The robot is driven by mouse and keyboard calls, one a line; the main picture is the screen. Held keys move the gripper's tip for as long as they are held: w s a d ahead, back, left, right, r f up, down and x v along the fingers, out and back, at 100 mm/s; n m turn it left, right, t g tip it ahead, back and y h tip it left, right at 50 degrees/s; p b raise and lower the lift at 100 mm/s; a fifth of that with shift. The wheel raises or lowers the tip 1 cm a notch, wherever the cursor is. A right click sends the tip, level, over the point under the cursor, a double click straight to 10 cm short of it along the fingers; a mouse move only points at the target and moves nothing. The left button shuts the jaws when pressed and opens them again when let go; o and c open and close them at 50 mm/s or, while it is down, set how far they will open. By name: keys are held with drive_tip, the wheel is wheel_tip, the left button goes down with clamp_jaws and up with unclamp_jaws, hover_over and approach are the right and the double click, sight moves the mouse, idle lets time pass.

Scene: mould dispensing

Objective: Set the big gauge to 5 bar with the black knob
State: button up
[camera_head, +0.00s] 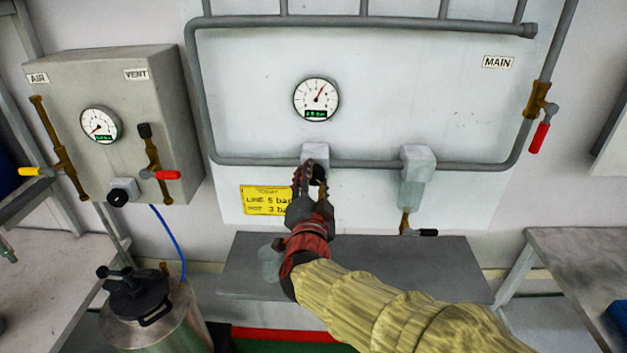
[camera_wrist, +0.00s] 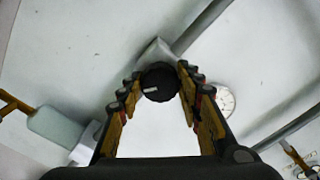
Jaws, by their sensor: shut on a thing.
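The big gauge (camera_head: 316,99) is on the white wall panel, with a white face, a red needle pointing up and slightly right, and a small green display too small to read surely. The black knob (camera_head: 318,172) is on the grey regulator block (camera_head: 315,152) below it, partly hidden by my gripper. My gripper (camera_head: 312,177) is shut on the knob. In the wrist view the round black knob (camera_wrist: 158,82), with a small white mark, sits between the fingertips (camera_wrist: 160,84). The big gauge shows only partly there (camera_wrist: 225,98).
A yellow note (camera_head: 266,200) reads line 5 bar. A filter unit (camera_head: 414,180) hangs right of the regulator, with a grey shelf (camera_head: 360,270) below. A grey box (camera_head: 115,110) at left carries a smaller gauge (camera_head: 101,125). A red-handled valve (camera_head: 539,137) is at right.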

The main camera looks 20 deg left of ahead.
drive_tip(key=o, duration=1.1)
drive_tip(key=shift+o, duration=0.3)
drive_tip(key=v, duration=1.2)
drive_tip(key=shift+f, duration=0.1)
